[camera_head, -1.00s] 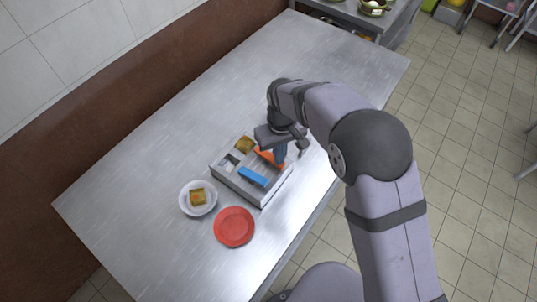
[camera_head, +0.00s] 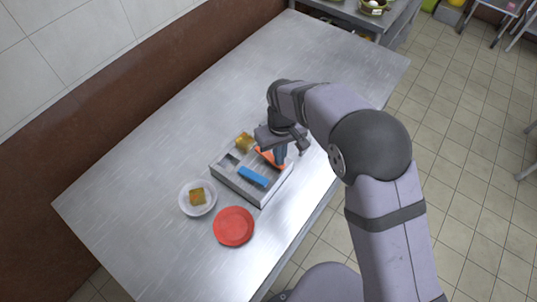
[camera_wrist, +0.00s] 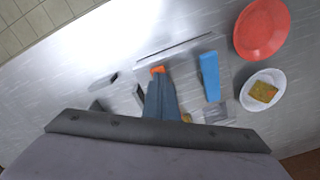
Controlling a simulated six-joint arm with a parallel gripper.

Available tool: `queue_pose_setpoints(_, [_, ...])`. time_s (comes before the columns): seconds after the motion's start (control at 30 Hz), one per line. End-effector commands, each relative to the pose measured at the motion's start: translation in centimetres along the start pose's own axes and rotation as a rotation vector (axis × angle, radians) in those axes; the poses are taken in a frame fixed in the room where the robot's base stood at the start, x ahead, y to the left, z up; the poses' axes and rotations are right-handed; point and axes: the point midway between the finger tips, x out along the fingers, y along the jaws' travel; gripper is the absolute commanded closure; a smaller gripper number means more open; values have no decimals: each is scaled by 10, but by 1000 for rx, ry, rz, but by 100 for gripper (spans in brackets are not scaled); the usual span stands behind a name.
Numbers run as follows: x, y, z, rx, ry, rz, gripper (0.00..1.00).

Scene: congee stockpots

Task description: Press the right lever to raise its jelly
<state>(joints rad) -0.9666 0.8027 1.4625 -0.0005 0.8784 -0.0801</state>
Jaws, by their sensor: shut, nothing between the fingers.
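A grey box (camera_head: 236,187) on the steel table holds an orange lever (camera_head: 271,158) on the right and a blue lever (camera_head: 253,176) on the left. A yellow-brown jelly (camera_head: 244,141) stands up at the box's back, in line with the orange lever. My gripper (camera_head: 281,161) is shut and empty, with its tips down at the front end of the orange lever, seemingly touching it. In the wrist view the fingers cover most of the orange lever (camera_wrist: 158,70), and the blue lever (camera_wrist: 210,77) is beside them.
A white plate (camera_head: 185,207) with a jelly piece (camera_head: 197,196) and an empty red plate (camera_head: 234,226) lie left of and in front of the box. The steel table (camera_head: 180,140) is clear behind the box. A wall runs along its back left.

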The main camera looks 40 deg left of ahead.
Motion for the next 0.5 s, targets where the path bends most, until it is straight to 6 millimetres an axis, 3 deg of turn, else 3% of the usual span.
queue_pose_setpoints(0.23, [-4, 0, -1, 0, 4, -1, 100])
queue_pose_setpoints(0.5, [-22, 0, -1, 0, 3, 0, 100])
